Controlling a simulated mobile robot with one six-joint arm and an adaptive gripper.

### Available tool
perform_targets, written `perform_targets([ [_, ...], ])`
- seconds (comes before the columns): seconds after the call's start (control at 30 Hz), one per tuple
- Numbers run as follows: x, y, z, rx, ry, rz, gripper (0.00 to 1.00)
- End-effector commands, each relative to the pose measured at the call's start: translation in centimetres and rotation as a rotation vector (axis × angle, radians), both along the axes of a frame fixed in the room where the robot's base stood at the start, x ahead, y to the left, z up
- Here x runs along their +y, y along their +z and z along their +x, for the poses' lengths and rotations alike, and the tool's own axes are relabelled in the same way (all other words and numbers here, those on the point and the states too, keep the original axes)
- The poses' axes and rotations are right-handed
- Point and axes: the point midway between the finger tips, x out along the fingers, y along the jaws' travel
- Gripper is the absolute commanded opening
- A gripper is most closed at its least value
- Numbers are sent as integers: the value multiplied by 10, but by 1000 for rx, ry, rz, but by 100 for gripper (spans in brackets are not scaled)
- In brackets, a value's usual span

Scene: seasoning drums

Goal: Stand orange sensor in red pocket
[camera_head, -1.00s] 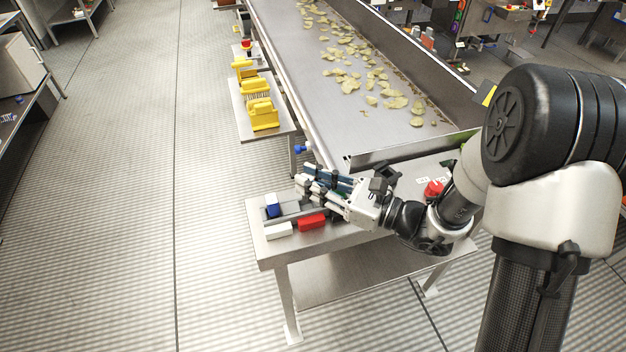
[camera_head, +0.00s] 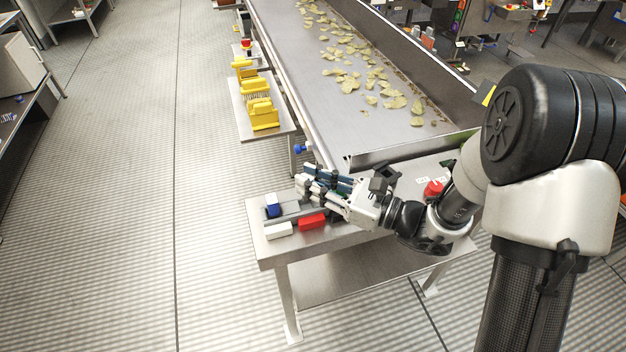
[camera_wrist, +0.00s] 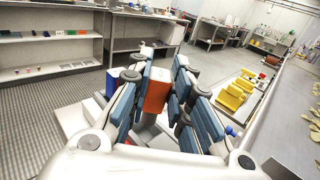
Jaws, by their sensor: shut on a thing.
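The orange sensor (camera_wrist: 157,90) is a block held upright between the blue-padded fingers of my gripper (camera_wrist: 163,92) in the wrist view. My gripper (camera_head: 322,190) is shut on it. In the head view my gripper is over the near steel table (camera_head: 340,243), and its fingers hide the sensor. A grey holder (camera_head: 290,211) is on this table, just left of and below the fingers. A red block-like piece (camera_head: 311,222) sits at its front side. I cannot tell whether this is the red pocket, and no pocket opening is clear.
A blue piece (camera_head: 273,205) and a white block (camera_head: 278,230) are at the table's left end. A red knob (camera_head: 433,188) is behind my wrist. The conveyor (camera_head: 330,100) with chips runs behind, and yellow parts (camera_head: 262,113) stand on a side table.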

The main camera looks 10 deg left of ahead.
Motion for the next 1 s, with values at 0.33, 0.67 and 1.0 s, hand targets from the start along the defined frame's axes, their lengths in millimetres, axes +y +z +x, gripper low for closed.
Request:
perform_targets([
  [0.33, 0, -3, 0, 0, 0, 0, 0],
  [0.67, 0, -12, 0, 0, 0, 1, 0],
  [1.0, 0, -20, 0, 0, 0, 1, 0],
])
